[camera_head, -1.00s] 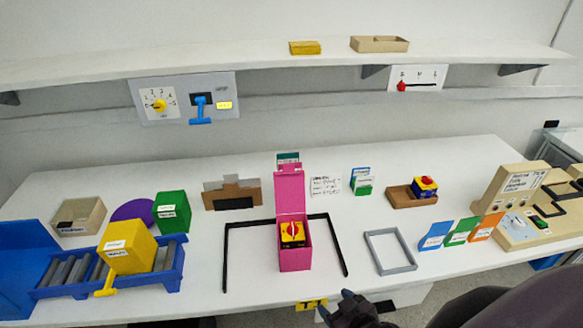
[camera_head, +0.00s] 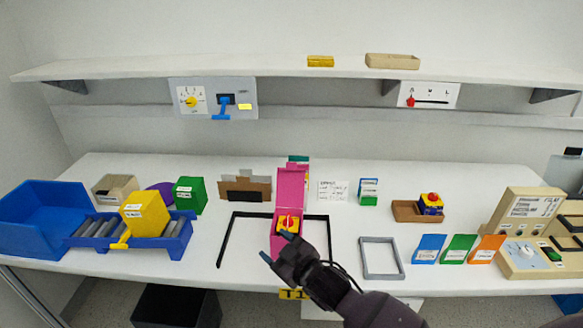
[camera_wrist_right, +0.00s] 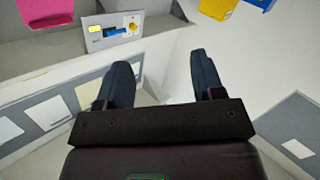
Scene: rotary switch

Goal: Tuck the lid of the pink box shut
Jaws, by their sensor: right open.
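The pink box (camera_head: 291,188) stands on the white table between black corner rails, its lid raised upright at the back. A yellow block with a red rotary switch (camera_head: 289,222) sits inside it. My right gripper (camera_head: 272,248) is open and empty, in front of the box, and covers part of its front. In the right wrist view the two dark fingers (camera_wrist_right: 160,80) are spread apart with nothing between them. A pink piece, likely the box, shows at that view's top left corner (camera_wrist_right: 45,10). My left gripper is in neither view.
A grey frame (camera_head: 381,258) and several coloured cards (camera_head: 459,248) lie to the right. A blue roller tray (camera_head: 175,243) with a yellow box (camera_head: 146,213) is on the left. A shelf (camera_head: 290,70) runs above the table.

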